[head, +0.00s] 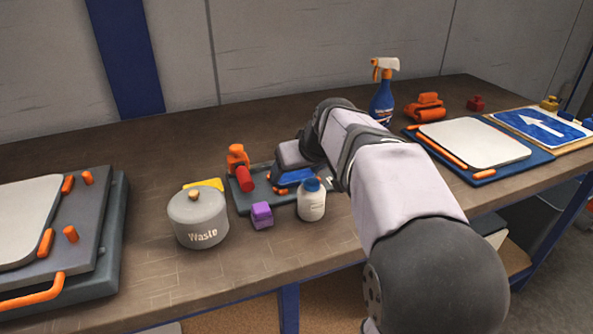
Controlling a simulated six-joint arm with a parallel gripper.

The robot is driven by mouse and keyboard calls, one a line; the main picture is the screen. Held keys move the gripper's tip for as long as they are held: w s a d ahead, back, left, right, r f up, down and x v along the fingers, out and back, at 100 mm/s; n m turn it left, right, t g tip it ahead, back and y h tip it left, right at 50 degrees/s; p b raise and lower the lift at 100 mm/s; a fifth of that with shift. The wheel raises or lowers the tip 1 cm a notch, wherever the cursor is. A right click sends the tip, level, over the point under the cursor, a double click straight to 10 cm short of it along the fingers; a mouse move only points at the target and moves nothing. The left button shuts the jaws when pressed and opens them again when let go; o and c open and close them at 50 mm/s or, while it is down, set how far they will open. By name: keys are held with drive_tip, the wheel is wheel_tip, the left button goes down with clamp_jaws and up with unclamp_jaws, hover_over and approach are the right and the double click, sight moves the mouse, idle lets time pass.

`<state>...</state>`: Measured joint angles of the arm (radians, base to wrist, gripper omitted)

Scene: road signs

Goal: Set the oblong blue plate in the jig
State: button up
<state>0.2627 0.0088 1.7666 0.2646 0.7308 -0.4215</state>
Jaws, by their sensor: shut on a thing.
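My gripper (293,160) is low over a dark green tray in the middle of the bench, its fingertips mostly hidden. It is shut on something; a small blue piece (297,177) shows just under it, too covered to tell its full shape. An oblong blue plate with a white arrow (540,125) lies on a light board at the far right, away from my gripper. A grey fixture with orange pegs and a pale plate (28,222) stands at the left. A blue board with orange strips (536,163) carries another pale plate (474,143) at the right. Which one is the jig is unclear.
The tray (240,200) holds an orange and red tool (240,168). A grey waste pot (198,218), a purple block (261,215) and a white bottle (312,200) stand at its front. A spray bottle (382,100) and orange tool (427,107) stand behind my arm.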

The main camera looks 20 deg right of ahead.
drive_tip(key=shift+f, duration=0.15)
idle(0.5)
drive_tip(key=o, duration=1.3)
drive_tip(key=shift+o, duration=0.2)
drive_tip(key=shift+r+p, duration=2.95)
drive_tip(key=shift+r, duration=0.6)
